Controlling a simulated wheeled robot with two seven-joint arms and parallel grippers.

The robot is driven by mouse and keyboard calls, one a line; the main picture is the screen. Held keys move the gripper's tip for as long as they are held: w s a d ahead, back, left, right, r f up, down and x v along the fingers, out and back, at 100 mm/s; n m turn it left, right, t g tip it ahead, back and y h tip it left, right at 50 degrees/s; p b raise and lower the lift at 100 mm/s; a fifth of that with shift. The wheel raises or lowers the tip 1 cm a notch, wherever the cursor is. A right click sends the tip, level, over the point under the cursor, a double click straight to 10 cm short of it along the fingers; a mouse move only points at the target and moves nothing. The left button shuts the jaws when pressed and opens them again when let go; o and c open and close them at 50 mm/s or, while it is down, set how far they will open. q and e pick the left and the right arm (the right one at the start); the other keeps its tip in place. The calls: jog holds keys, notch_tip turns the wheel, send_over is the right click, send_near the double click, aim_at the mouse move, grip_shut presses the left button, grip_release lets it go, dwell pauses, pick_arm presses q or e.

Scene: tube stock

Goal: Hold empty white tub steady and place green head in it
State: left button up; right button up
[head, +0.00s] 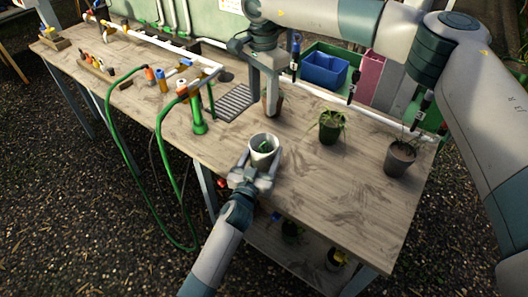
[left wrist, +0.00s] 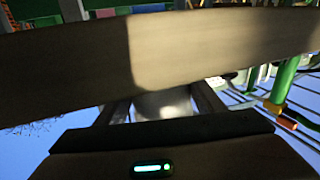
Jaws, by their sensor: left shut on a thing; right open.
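The white tub (head: 255,159) stands upright near the front edge of the table. A small green piece, probably the green head (head: 265,147), shows inside it; its full shape is hidden by the tub wall. My left gripper (head: 254,178) is shut on the tub from the front side. In the left wrist view, the pale tub (left wrist: 162,104) shows between the fingers, partly hidden by the gripper. My right gripper (head: 271,108) is open and points down behind the tub, in front of a terracotta pot. It is apart from the tub.
The terracotta pot (head: 279,101) is partly hidden by my right gripper. Potted plants (head: 331,127) and (head: 400,157) stand to the right. A green post (head: 198,120), hose (head: 164,140) and white pipe (head: 150,39) are left. A blue bin (head: 324,70) sits behind. The front right tabletop (head: 330,195) is clear.

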dwell(0.3)
pick_arm(q)
jog(key=o, duration=1.1)
jog(key=shift+o, duration=0.2)
jog(key=shift+s, duration=0.1)
jog(key=v, duration=1.1)
jog(key=shift+s, duration=0.35)
jog(key=shift+a, duration=0.15)
